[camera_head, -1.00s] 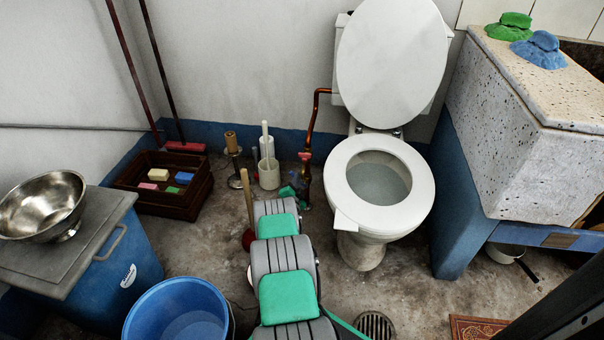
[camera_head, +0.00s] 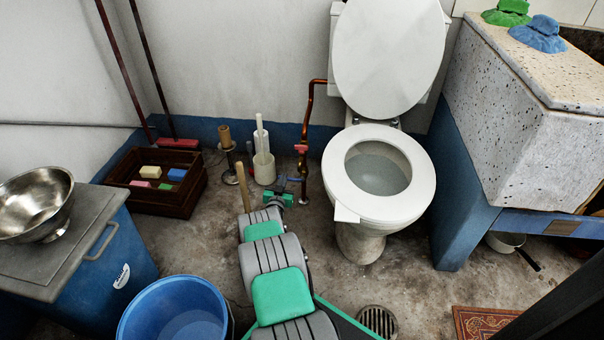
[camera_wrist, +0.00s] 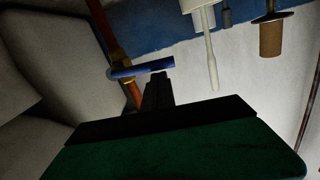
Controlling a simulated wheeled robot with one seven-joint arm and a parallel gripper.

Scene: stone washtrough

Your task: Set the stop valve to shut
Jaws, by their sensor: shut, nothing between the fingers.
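The stop valve is on the copper pipe (camera_head: 305,120) left of the toilet. Its blue lever (camera_head: 295,180) sticks out leftward, low on the pipe. In the wrist view the blue lever (camera_wrist: 142,70) lies across the pipe (camera_wrist: 133,92), roughly crosswise to it, at a brass fitting (camera_wrist: 121,57). My gripper (camera_wrist: 158,76) is shut and empty, with its fingertips right by the lever near its free end; I cannot tell if they touch. In the head view my gripper (camera_head: 281,184) is small and partly hidden by my arm.
The toilet (camera_head: 378,210) stands right of the pipe. A white brush holder (camera_head: 264,168), a brown roll on a stand (camera_head: 226,140) and a wooden plunger handle (camera_head: 242,185) are close on the left. A blue bucket (camera_head: 175,310) and floor drain (camera_head: 378,320) lie nearer.

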